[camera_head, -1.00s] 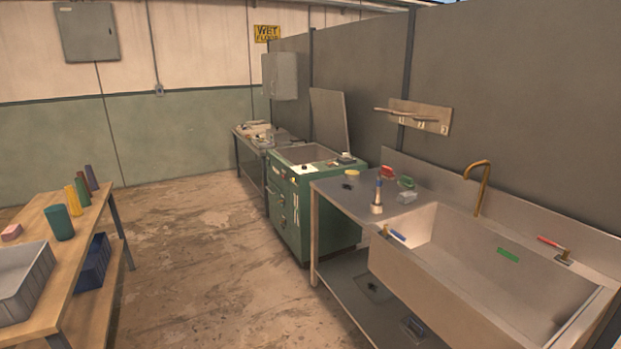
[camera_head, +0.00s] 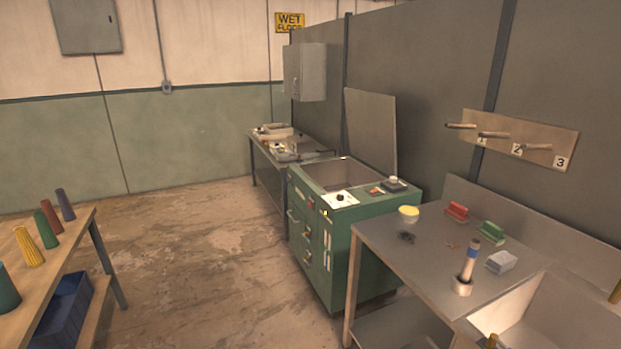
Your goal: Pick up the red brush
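The red brush (camera_head: 457,211) lies on the metal counter (camera_head: 400,237) beside the sink, near the back edge against the wall panel. A green brush (camera_head: 491,232) lies just to its right, apart from it. A grey-white block or brush (camera_head: 501,262) is in front of the green one. Neither of my grippers is in view, so nothing shows between them and the red brush.
A wooden table (camera_head: 60,262) stands at left. The floor between is clear.

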